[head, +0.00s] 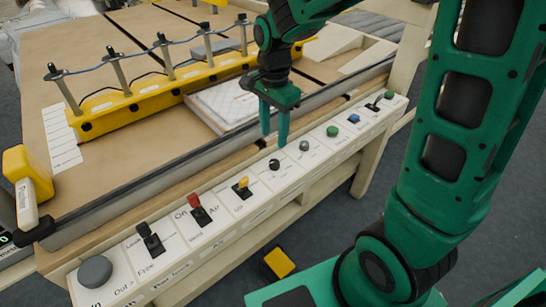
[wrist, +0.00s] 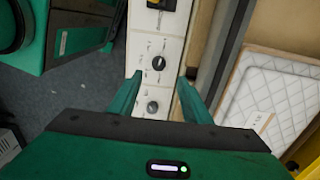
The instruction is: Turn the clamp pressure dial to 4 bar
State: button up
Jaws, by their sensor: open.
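A small round black dial (head: 274,164) with marks around it sits on the white control strip (head: 215,237); I take it for the clamp pressure dial, though its label is too small to read. It also shows in the wrist view (wrist: 158,63), with a pale pointer line whose value I cannot read. My gripper (head: 275,138) is open and empty, pointing down above the strip close to the dial. In the wrist view my gripper (wrist: 158,80) has its fingertips apart, one on each side of the strip, with the dial just past them.
A grey knob (head: 304,146) sits right beside the dial, and a yellow switch (head: 241,187) on its other side. Further along are red and dark levers and green and blue buttons. A quilted white pad (head: 222,103) and yellow clamp bar (head: 150,98) lie on the table behind.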

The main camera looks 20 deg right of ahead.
aim_at(274, 161)
notch_tip(274, 161, down, 10)
jog(key=shift+d+r, duration=0.1)
dwell(0.4)
jog(key=c, duration=1)
